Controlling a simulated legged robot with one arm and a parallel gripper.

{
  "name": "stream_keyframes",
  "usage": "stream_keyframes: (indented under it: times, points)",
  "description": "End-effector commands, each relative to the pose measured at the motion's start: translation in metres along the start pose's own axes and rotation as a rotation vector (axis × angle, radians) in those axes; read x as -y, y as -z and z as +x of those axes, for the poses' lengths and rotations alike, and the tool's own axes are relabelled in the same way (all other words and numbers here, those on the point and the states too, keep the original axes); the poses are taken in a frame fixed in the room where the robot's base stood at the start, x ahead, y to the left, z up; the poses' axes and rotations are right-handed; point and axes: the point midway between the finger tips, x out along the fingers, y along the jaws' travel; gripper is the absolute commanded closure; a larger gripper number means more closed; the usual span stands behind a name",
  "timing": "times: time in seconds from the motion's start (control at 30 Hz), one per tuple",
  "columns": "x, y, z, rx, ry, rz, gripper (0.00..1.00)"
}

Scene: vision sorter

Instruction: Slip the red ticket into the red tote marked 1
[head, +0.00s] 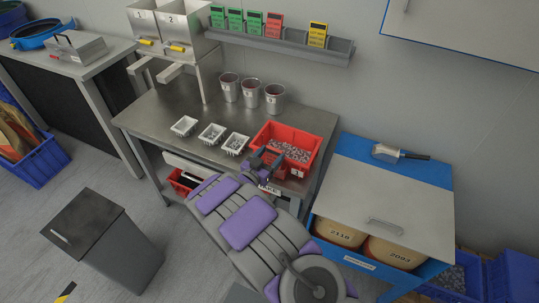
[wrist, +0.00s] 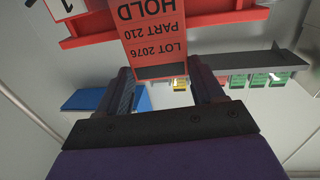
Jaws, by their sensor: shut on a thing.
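My gripper (head: 267,160) is at the front left of the red tote (head: 312,163) on the steel bench. In the wrist view, a red ticket (wrist: 160,35) with black print, "LOT 2076 PART 210 HOLD", is between the fingers of my gripper (wrist: 165,74), which is shut on it. The ticket is hard to make out in the head view. The tote holds many small grey parts. In the wrist view, a red edge of the tote (wrist: 206,22) runs behind the ticket, and a white label marked 1 (wrist: 66,6) is at upper left. Whether the ticket touches the tote is unclear.
Three small white trays (head: 211,134) and three metal cups (head: 250,93) stand left of the tote. A wall rack (head: 285,47) holds green, red and yellow tickets. A blue cabinet (head: 435,176) stands right of the bench, a grey bin (head: 110,240) at front left.

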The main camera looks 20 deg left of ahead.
Motion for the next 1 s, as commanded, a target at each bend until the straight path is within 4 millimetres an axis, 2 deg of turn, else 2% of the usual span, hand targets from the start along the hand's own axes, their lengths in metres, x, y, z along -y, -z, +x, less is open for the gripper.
stream_keyframes:
  times: [0.5, 1.0]
  points:
    - [0.0061, -0.0014, -0.0054, 0.040, 0.000, -0.008, 0.55]
    - [0.0039, -0.0014, -0.0053, 0.046, 0.000, -0.006, 0.55]
